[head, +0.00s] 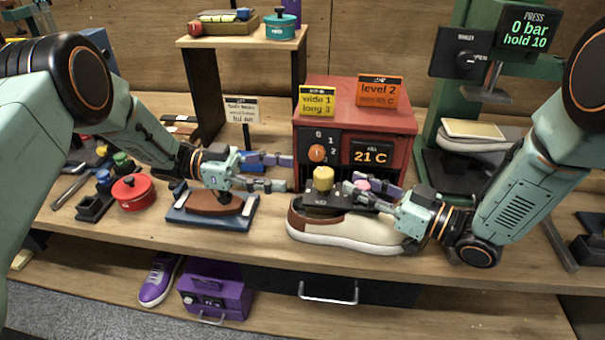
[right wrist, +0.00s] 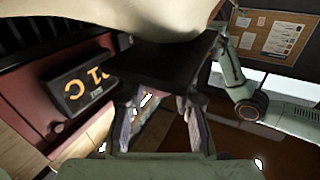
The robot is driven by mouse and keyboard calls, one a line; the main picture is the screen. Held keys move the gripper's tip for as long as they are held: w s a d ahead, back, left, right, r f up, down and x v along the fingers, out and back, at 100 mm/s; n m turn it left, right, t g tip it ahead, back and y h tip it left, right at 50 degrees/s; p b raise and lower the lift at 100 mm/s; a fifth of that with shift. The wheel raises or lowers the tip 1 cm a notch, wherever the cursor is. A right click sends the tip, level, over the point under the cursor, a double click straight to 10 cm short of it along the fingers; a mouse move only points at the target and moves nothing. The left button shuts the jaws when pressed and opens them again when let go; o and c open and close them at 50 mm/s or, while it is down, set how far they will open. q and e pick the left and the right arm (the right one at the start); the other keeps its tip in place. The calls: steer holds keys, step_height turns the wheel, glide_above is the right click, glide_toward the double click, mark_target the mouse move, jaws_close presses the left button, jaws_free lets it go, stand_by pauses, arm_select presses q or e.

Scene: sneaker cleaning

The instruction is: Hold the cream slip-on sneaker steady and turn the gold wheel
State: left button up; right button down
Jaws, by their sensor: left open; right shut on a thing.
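My right gripper (head: 358,191) is shut on the black piece, just right of the wheel. In the right wrist view a dark flat part (right wrist: 165,62) lies between its fingers, with the cream sneaker (right wrist: 150,15) beyond. My left gripper (head: 291,173) is open and empty, left of the wheel and apart from it.
The red cabinet (head: 405,123) with an orange dial and a 21 C display stands close behind the sneaker. A blue board (head: 240,221) with a brown piece lies under my left gripper. A red pot (head: 133,193) is further left. The green press (head: 438,125) stands at the right.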

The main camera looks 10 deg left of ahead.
arm_select(q)
steer(key=shift+a, duration=2.35)
arm_select(e)
steer(key=c, duration=0.9)
jaws_free()
steer(key=shift+c, duration=0.2)
steer(key=v, duration=1.2)
